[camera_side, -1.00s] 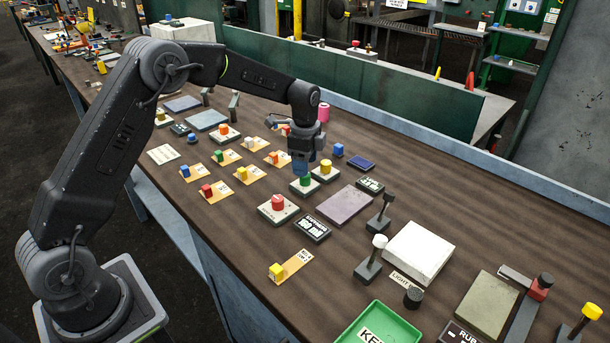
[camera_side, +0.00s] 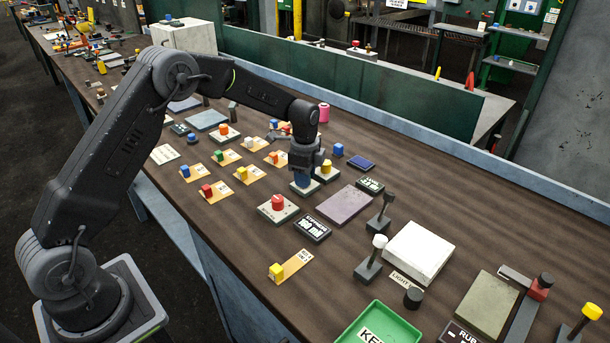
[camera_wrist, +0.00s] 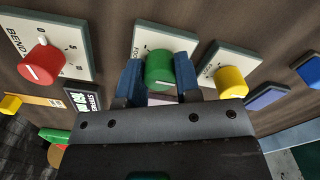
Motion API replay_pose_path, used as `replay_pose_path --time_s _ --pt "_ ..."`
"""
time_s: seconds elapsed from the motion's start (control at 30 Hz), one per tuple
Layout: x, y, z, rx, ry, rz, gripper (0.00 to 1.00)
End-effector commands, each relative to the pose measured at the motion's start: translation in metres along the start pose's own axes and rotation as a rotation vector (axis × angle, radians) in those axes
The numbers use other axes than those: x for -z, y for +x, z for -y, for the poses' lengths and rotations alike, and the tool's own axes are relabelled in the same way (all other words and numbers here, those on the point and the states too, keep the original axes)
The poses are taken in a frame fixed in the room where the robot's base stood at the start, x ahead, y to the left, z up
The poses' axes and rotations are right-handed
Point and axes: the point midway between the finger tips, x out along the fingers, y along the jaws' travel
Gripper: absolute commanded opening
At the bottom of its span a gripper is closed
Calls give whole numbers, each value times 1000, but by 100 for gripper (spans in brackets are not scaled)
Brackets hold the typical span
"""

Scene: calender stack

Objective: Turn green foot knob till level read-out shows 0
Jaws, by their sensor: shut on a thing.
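The green foot knob (camera_wrist: 160,68) sits on its pale plate (camera_wrist: 168,36) in the wrist view. My gripper (camera_wrist: 158,80) is shut on it, with one blue finger on each side. In the side view my gripper (camera_side: 303,180) points down over the knob's plate and hides the knob. A small dark read-out (camera_side: 313,228) with pale writing lies in front of the red knob's plate. Another dark read-out (camera_side: 370,185) lies to the right of the knobs. I cannot tell which is the level read-out, and their digits are too small to read.
A red knob (camera_side: 278,202) on a plate marked BEND stands close on one side, a yellow knob (camera_side: 326,166) on the other. A mauve pad (camera_side: 345,204), upright levers (camera_side: 380,242) and a white block (camera_side: 418,250) lie to the right.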

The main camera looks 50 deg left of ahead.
Motion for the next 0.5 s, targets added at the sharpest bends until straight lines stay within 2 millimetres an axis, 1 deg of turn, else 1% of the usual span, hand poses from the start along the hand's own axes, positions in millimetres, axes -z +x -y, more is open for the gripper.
replay_pose_path --time_s 0.03,0.17,0.2,0.5 --pt "0 0 0 0 0 0 21" --pt "0 0 0 0 0 0 9" --pt "0 0 0 0 0 0 7" --pt "0 0 0 0 -46 0 7"
